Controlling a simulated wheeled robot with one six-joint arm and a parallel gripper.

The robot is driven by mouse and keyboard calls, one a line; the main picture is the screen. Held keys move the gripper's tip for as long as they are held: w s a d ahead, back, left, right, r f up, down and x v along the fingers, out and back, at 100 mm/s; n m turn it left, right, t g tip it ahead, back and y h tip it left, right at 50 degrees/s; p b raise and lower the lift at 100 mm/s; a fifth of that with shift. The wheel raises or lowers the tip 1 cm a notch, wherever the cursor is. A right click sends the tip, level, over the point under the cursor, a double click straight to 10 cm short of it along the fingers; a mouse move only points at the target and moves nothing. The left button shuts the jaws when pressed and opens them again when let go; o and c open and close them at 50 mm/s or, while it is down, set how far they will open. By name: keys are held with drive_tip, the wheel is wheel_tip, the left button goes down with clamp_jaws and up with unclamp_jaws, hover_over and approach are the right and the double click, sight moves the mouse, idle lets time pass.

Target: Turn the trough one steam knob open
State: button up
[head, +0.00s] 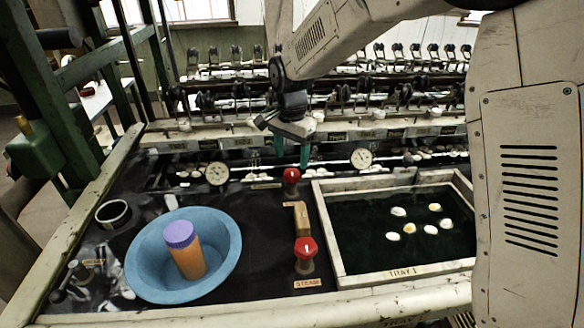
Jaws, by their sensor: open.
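A red knob (305,248) stands on a short post near the front of the dark bench top, and the small label (307,284) in front of it seems to read STEAM. A second red knob (291,176) stands farther back, beside a label too small to read. Which knob belongs to trough one, and how far each is turned, I cannot tell. My gripper (292,152) is open and empty, pointing down above and behind the back knob. Its teal fingertips are apart from both knobs.
A blue basin (140,268) holding an orange jar with a purple lid (186,250) stands at left. A framed tray (333,235) of dark water with several white cocoons (408,229) is at right. A wooden block (300,218) lies between the knobs. Gauges (217,173) line the back.

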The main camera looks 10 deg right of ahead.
sight(292, 172)
drive_tip(key=shift+f, duration=2.35)
drive_tip(key=c, duration=1)
drive_tip(key=shift+o, duration=0.2)
drive_tip(key=n, duration=0.4)
drive_tip(key=shift+n, duration=0.3)
drive_tip(key=n, duration=0.4)
drive_tip(key=shift+n, duration=0.3)
drive_tip(key=n, duration=0.4)
drive_tip(key=shift+n, duration=0.3)
drive_tip(key=shift+r+n, duration=0.1)
drive_tip(key=shift+n, duration=2)
